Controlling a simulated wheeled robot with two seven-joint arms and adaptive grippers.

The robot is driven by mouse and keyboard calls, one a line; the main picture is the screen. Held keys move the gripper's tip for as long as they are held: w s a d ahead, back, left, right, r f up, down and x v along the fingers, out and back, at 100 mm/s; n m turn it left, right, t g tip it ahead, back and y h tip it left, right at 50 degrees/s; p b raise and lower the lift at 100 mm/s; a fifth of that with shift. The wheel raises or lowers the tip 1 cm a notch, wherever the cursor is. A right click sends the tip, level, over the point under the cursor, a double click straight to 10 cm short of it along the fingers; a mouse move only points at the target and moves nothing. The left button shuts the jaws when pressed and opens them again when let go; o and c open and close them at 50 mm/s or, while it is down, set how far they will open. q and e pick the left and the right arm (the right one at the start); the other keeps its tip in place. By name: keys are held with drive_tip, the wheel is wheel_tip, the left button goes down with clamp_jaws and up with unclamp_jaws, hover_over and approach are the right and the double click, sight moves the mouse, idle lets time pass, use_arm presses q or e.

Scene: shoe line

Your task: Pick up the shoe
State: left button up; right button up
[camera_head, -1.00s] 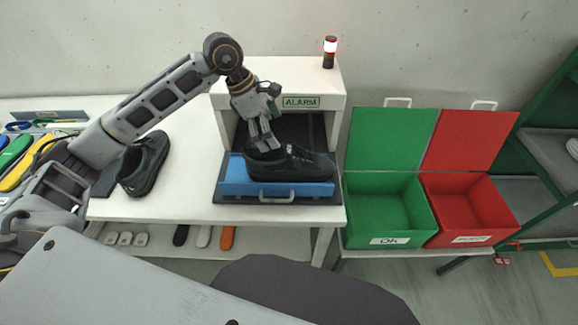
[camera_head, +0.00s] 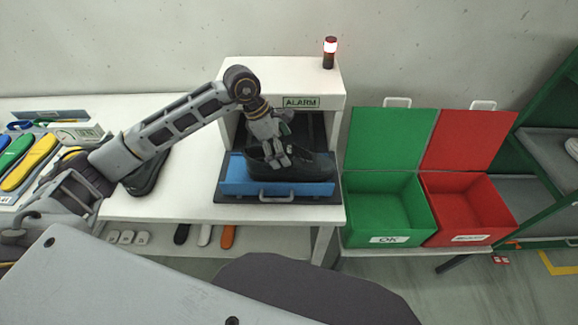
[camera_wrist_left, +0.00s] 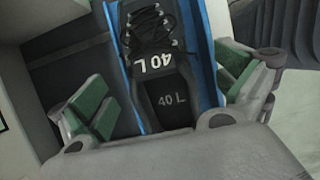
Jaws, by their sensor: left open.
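A black shoe (camera_head: 312,166) lies on the blue tray (camera_head: 232,178) of the machine marked "ALARM". In the left wrist view the shoe (camera_wrist_left: 166,95) shows laces and "40 L" on its tongue and insole. My left gripper (camera_head: 276,158) is over the shoe's heel end. In the left wrist view the green-padded fingers of the left gripper (camera_wrist_left: 165,95) are apart, one on each side of the shoe, with nothing clamped. A second black shoe (camera_head: 148,174) lies on the table at left, partly hidden by my arm. My right gripper is not in view.
A green box (camera_head: 385,215) marked "OK" and a red box (camera_head: 470,212) stand open to the right. Coloured insoles (camera_head: 30,160) lie at far left.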

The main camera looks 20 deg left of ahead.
sight(307, 166)
use_arm(q)
drive_tip(key=shift+d+f, duration=0.15)
drive_tip(key=shift+f, duration=0.15)
drive_tip(key=p+x, duration=0.1)
drive_tip(key=x, duration=0.2)
drive_tip(key=shift+w+d+f, duration=0.1)
drive_tip(key=shift+d+f, duration=0.05)
drive_tip(key=shift+f, duration=0.1)
drive_tip(key=shift+d+f, duration=0.15)
drive_tip(key=shift+f, duration=0.2)
drive_tip(key=shift+c, duration=0.7)
drive_tip(key=shift+w, duration=0.1)
drive_tip(key=c, duration=1.2)
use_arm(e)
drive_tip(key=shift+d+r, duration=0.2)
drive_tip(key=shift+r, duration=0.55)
